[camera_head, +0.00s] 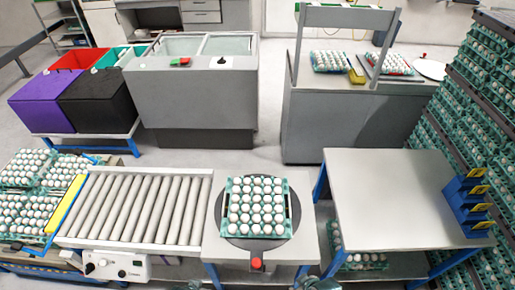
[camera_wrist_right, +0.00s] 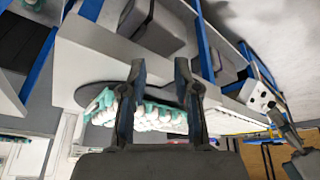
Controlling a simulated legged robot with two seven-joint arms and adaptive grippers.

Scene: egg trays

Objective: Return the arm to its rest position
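My right gripper (camera_wrist_right: 160,75) shows in the right wrist view with its two fingers apart and nothing between them. Beyond the fingers is the egg tray (camera_wrist_right: 150,118), turned round in this view. In the head view the teal tray of white eggs (camera_head: 284,226) sits on the dark round turntable (camera_head: 222,228) at bottom centre. Only a small grey part of my right arm shows at the bottom edge of the head view. A grey part, which looks like my left arm's end, shows at the right of the wrist view; its fingers are unclear.
A roller conveyor (camera_head: 133,205) with a control box lies left of the turntable. Stacked egg trays (camera_head: 8,185) stand at the far left.

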